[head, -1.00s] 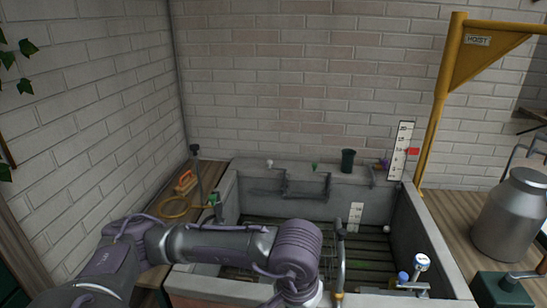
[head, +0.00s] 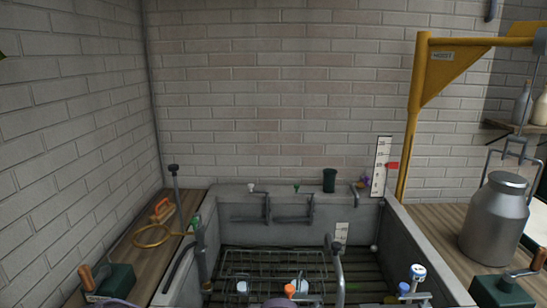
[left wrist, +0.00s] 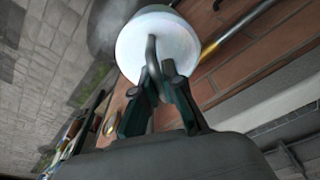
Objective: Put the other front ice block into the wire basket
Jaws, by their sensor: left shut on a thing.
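My left gripper (left wrist: 160,84) shows in the left wrist view, shut on the grey loop handle of a round, whitish block (left wrist: 157,44), which looks like an ice block. The block is at the far side of the fingertips, over or in front of a brick surface. In the head view the wire basket (head: 232,262) sits in the stone trough, its lower part cut off by the picture edge. Pale pieces (head: 242,287) (head: 302,286) and an orange-topped thing (head: 289,290) show at its front; whether they lie inside is unclear. My right gripper is not in view.
The trough's grey walls (head: 405,236) surround the basket. A curved pipe (head: 338,262) rises just right of it. A metal churn (head: 494,220) and a yellow hoist (head: 420,110) stand at the right.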

